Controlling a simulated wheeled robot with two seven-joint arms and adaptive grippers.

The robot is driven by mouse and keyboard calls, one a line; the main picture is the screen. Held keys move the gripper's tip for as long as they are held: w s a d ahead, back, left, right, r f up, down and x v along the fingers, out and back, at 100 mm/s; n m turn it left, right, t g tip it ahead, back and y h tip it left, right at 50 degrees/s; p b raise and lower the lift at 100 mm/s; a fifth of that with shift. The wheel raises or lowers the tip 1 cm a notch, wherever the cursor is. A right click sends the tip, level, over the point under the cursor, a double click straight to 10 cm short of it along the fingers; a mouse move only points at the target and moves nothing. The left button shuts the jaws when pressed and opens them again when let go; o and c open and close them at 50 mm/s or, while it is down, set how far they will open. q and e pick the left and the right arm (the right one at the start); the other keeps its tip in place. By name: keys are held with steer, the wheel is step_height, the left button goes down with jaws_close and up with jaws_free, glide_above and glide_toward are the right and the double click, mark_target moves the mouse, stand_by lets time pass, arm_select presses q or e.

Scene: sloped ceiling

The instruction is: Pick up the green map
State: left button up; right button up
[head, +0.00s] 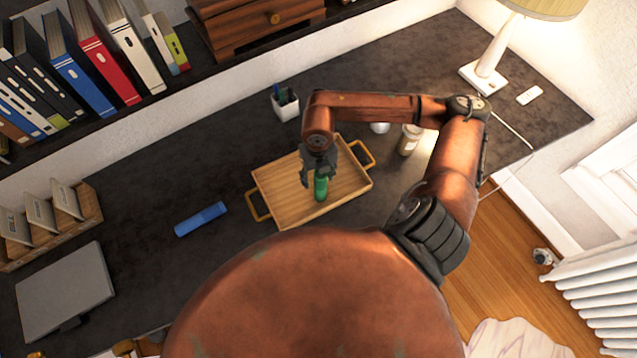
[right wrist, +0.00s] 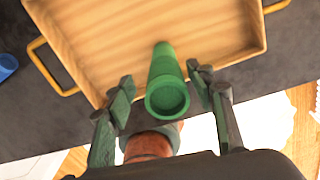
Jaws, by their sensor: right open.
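The green map (head: 321,188) is a green rolled tube at the wooden tray (head: 275,190). In the right wrist view the green map (right wrist: 165,72) has one round end facing the camera, over the tray (right wrist: 95,35). I cannot tell if its far end touches the tray floor. My right gripper (head: 318,177) is above the tray, partly hiding the map. Its fingers (right wrist: 162,87) are open, one on each side of the map's near end, with gaps visible. My left gripper is not in view.
A blue roll (head: 201,219) lies on the dark desk left of the tray. A pen cup (head: 285,104) stands behind the tray, and a light-coloured cup (head: 409,139) stands to its right. A lamp (head: 487,75) stands at the back right. A grey laptop-like slab (head: 65,298) is at the left.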

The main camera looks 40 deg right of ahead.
steer(key=f, duration=0.4)
steer(key=shift+s+d+f+p, duration=0.25)
steer(key=shift+f+p, duration=0.05)
steer(key=shift+p, duration=0.1)
steer(key=shift+f, duration=0.4)
steer(key=c, duration=0.6)
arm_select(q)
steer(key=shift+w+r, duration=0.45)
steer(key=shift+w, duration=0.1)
arm_select(e)
steer(key=c, duration=0.7)
steer(key=shift+r, duration=0.1)
